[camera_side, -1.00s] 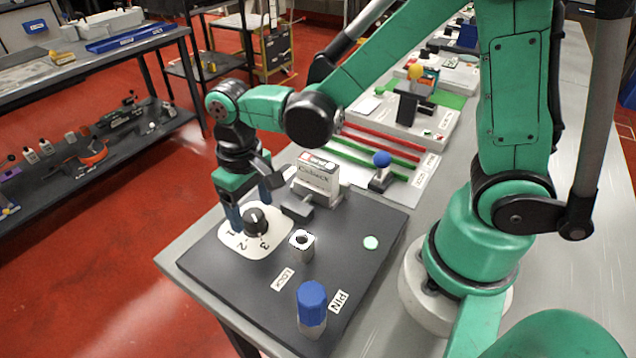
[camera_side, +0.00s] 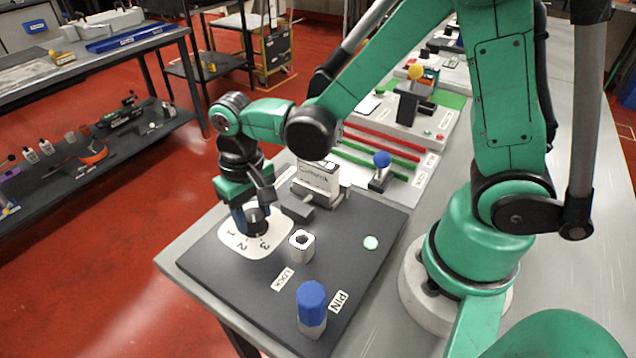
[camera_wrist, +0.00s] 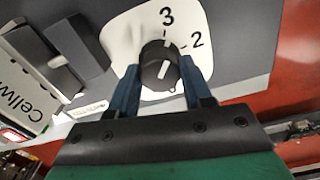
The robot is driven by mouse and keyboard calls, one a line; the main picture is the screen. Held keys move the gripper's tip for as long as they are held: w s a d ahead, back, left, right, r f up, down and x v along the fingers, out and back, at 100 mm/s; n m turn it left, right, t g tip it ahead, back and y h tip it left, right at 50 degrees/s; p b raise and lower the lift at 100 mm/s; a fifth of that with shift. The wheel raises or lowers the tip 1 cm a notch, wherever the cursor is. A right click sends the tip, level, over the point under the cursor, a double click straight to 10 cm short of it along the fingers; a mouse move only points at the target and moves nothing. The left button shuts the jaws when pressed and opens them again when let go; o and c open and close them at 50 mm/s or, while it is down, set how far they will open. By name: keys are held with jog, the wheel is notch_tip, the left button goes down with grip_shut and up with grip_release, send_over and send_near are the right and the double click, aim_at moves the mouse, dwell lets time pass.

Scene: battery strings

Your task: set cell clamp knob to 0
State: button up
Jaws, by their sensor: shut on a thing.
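The cell clamp knob (camera_wrist: 158,62) is black and round with a white line on top, and it sits on a white dial plate (camera_wrist: 122,38). The wrist view shows the numbers 3 and 2 beside it. The line slants across the knob cap, and I cannot tell which number it marks. In the side view the plate (camera_side: 238,245) shows 1, 2 and 3; no 0 is visible. My gripper (camera_wrist: 162,80) has its two blue fingers on either side of the knob, shut on it. In the side view my gripper (camera_side: 254,224) points down over the knob and largely covers it.
A grey clamp block (camera_side: 297,207) and a white labelled cell (camera_side: 317,180) stand close behind the dial. A white square socket (camera_side: 301,252) is to the right, near the LOCK label. A blue-capped pin (camera_side: 312,305) stands at the board's front. A pale green disc (camera_side: 371,243) lies flat.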

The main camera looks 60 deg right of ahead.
jog(key=m, duration=0.3)
jog(key=shift+m, duration=0.4)
jog(key=m, duration=0.3)
jog(key=shift+m, duration=1.3)
jog(key=m, duration=0.4)
jog(key=shift+m, duration=0.9)
